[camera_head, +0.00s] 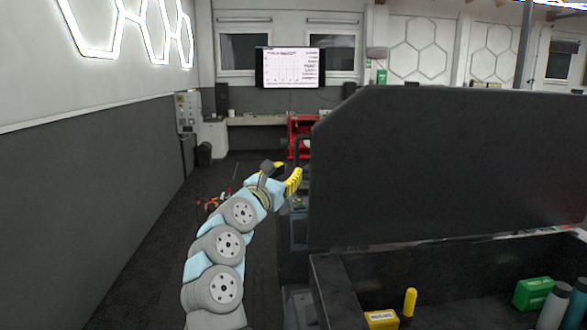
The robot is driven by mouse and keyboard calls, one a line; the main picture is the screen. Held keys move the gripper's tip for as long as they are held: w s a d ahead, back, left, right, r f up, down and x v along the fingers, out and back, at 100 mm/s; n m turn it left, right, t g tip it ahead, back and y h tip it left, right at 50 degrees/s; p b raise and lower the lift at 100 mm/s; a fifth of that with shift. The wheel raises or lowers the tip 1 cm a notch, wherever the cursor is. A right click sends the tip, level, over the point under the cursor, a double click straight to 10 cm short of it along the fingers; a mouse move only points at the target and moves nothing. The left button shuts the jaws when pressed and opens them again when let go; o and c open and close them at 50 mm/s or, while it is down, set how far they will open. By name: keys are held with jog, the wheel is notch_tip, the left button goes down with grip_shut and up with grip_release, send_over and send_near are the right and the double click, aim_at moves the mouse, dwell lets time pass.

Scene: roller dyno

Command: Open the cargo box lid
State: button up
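The cargo box (333,289) is at the lower right, and its dark inside shows. Its lid (440,165) is a large black panel that stands raised above the far side of the box, so the box is open. My gripper (284,172), with yellow fingers, is just left of the lid's left edge. Its fingers look spread apart with nothing between them. I cannot tell whether the gripper touches the lid. The lid's hinge and handle cannot be made out.
In the box are a yellow box (381,319), a yellow-handled item (409,303), a green case (532,293) and bottles (555,303). A red cart (300,130) stands behind. A grey wall (80,190) runs along the left; the floor between is mostly clear.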

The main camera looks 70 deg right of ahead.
jog(key=shift+v, duration=2.75)
